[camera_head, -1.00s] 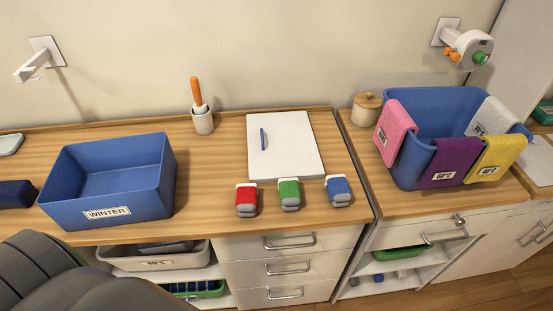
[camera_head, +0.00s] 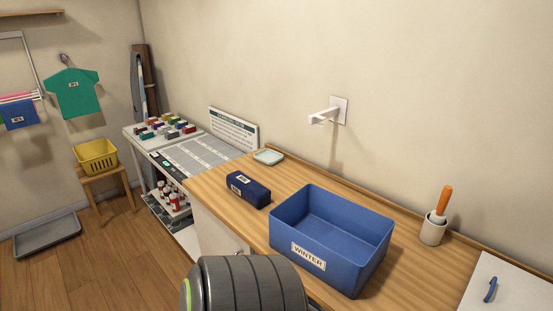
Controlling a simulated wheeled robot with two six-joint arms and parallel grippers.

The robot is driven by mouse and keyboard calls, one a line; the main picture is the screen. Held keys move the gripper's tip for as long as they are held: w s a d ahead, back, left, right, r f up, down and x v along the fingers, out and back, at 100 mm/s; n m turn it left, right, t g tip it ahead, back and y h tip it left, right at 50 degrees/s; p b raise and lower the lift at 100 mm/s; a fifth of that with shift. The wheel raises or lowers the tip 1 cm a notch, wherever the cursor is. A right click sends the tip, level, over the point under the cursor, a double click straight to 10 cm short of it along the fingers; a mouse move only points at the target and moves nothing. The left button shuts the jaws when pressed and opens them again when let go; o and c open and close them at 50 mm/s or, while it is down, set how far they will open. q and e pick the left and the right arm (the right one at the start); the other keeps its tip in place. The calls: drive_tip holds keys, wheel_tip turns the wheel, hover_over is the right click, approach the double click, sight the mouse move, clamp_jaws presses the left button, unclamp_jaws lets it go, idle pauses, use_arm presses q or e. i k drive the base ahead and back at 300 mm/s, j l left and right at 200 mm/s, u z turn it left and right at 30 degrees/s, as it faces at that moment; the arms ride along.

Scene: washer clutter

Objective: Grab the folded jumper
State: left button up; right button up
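A dark navy folded bundle (camera_head: 248,189) with small white labels lies on the wooden counter, left of the blue bin. It looks like the folded jumper, though its fabric detail is too small to be sure. The blue bin (camera_head: 331,238) is labelled WINTER and looks empty. A dark grey ribbed arm part of mine shows at the bottom centre, in front of the counter. Neither gripper's fingers are in view.
A pale dish (camera_head: 268,157) sits behind the bundle. A cup with an orange-handled tool (camera_head: 433,229) stands right of the bin. A shelf unit (camera_head: 185,160) adjoins the counter's left end.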

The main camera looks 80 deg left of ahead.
sight(257, 195)
drive_tip(key=u, duration=2.65)
drive_tip(key=i+j+z, duration=0.15)
drive_tip(key=z, duration=1.2)
drive_tip(key=j+z, duration=0.25)
drive_tip(key=j, duration=0.2)
drive_tip(key=j+z, duration=0.3)
drive_tip(key=j, duration=0.2)
drive_tip(key=j+z, duration=0.25)
drive_tip(key=j, duration=0.2)
drive_tip(key=k+j+z, duration=0.25)
drive_tip(key=j, duration=0.2)
drive_tip(key=j+z, duration=0.3)
drive_tip(key=j, duration=0.15)
drive_tip(key=k, duration=0.05)
